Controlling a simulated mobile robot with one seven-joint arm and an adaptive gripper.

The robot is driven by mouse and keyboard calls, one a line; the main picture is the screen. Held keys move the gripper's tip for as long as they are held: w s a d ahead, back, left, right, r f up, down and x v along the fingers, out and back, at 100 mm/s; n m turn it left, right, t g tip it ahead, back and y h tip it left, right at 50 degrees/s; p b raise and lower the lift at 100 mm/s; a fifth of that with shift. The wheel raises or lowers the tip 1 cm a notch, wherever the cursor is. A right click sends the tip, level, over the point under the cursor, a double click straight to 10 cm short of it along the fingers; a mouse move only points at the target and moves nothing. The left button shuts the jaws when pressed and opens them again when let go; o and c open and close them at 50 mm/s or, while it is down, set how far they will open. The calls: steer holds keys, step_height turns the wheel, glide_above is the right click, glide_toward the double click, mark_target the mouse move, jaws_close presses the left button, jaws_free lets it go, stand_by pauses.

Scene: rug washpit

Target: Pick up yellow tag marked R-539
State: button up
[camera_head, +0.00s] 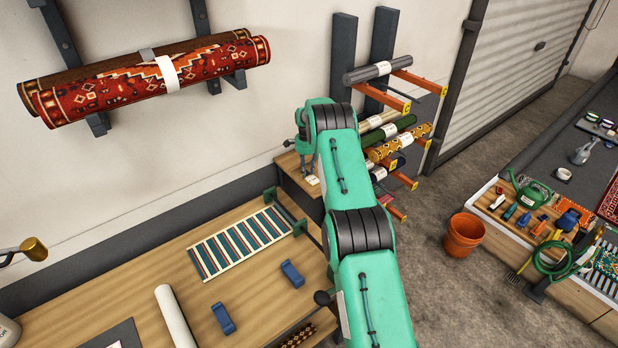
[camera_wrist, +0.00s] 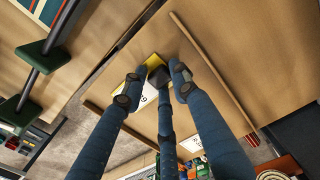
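A yellow tag (camera_wrist: 153,62) with a white face lies on a wooden surface in the wrist view. Part of a dark printed mark shows on its white part; the full code cannot be read, as the fingers cover some of it. My gripper (camera_wrist: 157,84) has three blue fingers with dark tips. The fingertips are spread around and over the tag, one at its left, one over its middle and one at its right. Contact cannot be made out. In the head view my gripper (camera_head: 306,160) points down over the small wooden bench (camera_head: 292,172) beside the rug rack.
Thin wooden edges border the surface in the wrist view. In the head view, the rolled-rug rack (camera_head: 400,135) stands close right of my gripper. A workbench with a striped rug (camera_head: 243,243) lies at lower left. An orange bucket (camera_head: 463,236) stands on the floor.

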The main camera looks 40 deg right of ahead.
mark_target(307, 172)
steer(key=shift+c, duration=1.2)
steer(key=shift+r, duration=0.1)
steer(key=shift+r, duration=0.65)
steer(key=shift+s+a+r+b, duration=0.1)
steer(key=shift+s+r+b, duration=0.15)
steer(key=shift+r, duration=0.3)
steer(key=shift+s+a+r+b, duration=0.1)
steer(key=shift+r+b, duration=0.2)
steer(key=shift+r, duration=0.2)
steer(key=s+a+b, duration=0.1)
steer(key=s+a, duration=0.2)
steer(key=s, duration=0.3)
steer(key=s+a+r+b, duration=0.1)
steer(key=s+a, duration=0.3)
steer(key=s, duration=0.3)
steer(key=shift+s+r, duration=0.2)
steer(key=shift+s, duration=0.05)
